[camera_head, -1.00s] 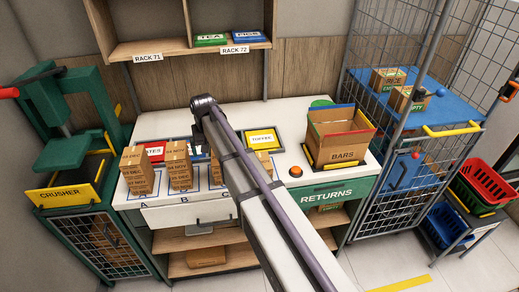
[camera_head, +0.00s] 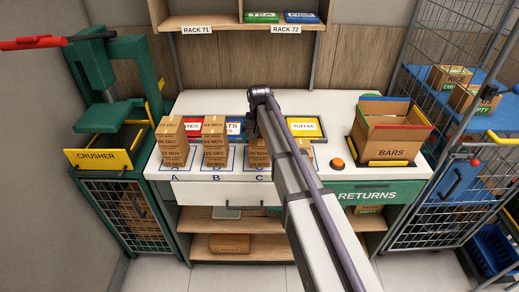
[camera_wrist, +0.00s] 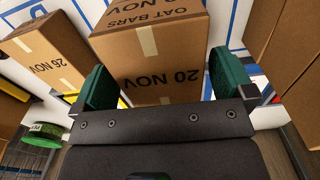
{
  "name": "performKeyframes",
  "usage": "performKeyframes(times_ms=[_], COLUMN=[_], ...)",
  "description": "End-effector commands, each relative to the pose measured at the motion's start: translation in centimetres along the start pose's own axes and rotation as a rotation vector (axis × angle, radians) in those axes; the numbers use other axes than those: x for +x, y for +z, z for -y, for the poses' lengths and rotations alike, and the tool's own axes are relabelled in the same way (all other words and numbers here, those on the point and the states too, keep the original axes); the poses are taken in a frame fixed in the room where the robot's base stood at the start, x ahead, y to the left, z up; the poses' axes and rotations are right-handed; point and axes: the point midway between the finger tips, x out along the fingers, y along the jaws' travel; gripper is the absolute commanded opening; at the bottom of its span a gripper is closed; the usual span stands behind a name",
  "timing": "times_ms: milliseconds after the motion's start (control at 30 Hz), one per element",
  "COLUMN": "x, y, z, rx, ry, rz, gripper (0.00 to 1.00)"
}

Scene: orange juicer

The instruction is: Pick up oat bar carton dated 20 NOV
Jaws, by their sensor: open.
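The oat bar carton marked 20 NOV (camera_wrist: 150,45) is a brown box with a pale tape strip. In the wrist view it stands between the two green fingers of my gripper (camera_wrist: 158,80), which are open and spread to its left and right. I cannot tell whether either finger touches it. A carton marked 26 NOV (camera_wrist: 52,55) lies just left of the left finger. In the head view the fingers are hidden by my arm, whose end is above the marked bench spots near letter C. Carton stacks (camera_head: 214,140) stand there; their small dates are hard to read.
More brown cartons (camera_wrist: 298,50) are close on the right in the wrist view. In the head view, an open BARS box (camera_head: 390,130) and an orange button (camera_head: 338,163) are on the right of the bench. A green crusher (camera_head: 95,130) stands left, a wire cage (camera_head: 440,160) right.

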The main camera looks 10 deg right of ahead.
Motion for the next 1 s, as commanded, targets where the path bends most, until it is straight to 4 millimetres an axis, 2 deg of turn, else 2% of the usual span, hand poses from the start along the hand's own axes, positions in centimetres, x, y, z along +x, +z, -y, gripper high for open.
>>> performKeyframes(times_ms=[33, 67, 300, 833, 1000], x=[2.07, 2.37, 2.04, 2.04, 2.03], y=[0.00, 0.00, 0.00, 0.00, 0.00], z=[0.00, 0.00, 0.01, 0.02, 0.02], rx=[0.000, -0.001, -0.001, -0.001, -0.001], ry=[-0.001, -0.002, -0.003, -0.003, -0.003], rz=[0.000, 0.000, -0.001, -0.001, -0.001], gripper=[1.00, 1.00, 1.00, 0.51, 0.51])
